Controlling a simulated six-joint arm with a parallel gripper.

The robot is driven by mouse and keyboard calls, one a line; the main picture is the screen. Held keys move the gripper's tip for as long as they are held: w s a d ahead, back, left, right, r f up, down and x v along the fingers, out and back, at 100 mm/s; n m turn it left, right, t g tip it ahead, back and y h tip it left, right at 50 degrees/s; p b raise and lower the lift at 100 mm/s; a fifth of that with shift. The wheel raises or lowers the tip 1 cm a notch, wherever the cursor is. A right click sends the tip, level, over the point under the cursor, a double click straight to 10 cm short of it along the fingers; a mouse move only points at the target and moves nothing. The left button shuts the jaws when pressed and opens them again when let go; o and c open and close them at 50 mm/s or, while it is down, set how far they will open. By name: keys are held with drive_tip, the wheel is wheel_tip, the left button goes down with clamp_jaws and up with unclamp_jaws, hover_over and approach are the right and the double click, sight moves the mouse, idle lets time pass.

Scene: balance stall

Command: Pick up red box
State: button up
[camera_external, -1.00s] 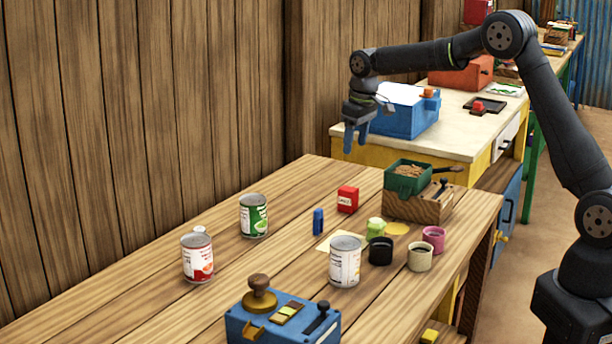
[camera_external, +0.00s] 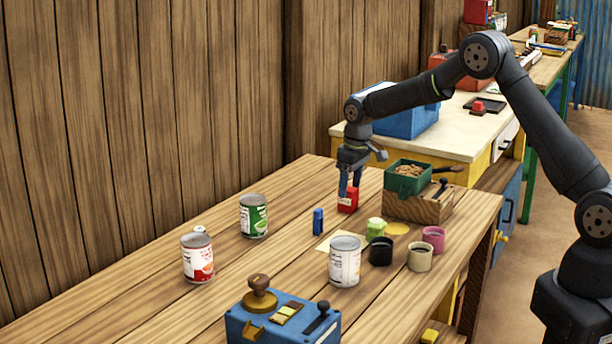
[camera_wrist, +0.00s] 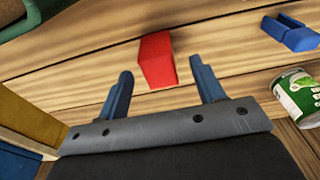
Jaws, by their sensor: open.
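The red box (camera_external: 348,203) stands on the wooden table, left of the wooden block with the green tray. My gripper (camera_external: 349,192) is right above it, pointing down, with its blue fingers at the box's upper part. In the wrist view the red box (camera_wrist: 157,60) lies between and just beyond the two blue fingertips of my gripper (camera_wrist: 160,80), which are spread wide. The right finger is closer to the box than the left. I cannot tell whether either finger touches it.
A small blue object (camera_external: 318,221) stands to the left of the box. A green tray (camera_external: 405,183) on a wooden block (camera_external: 425,208) is close on the right. Cans (camera_external: 254,216), (camera_external: 345,262) and small cups (camera_external: 419,254) stand nearby. The table's left side is mostly clear.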

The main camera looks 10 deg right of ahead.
sight(349, 188)
drive_tip(key=f, duration=0.4)
drive_tip(key=shift+w+a+f, duration=0.25)
drive_tip(key=shift+w, duration=0.1)
drive_tip(key=c, duration=1.1)
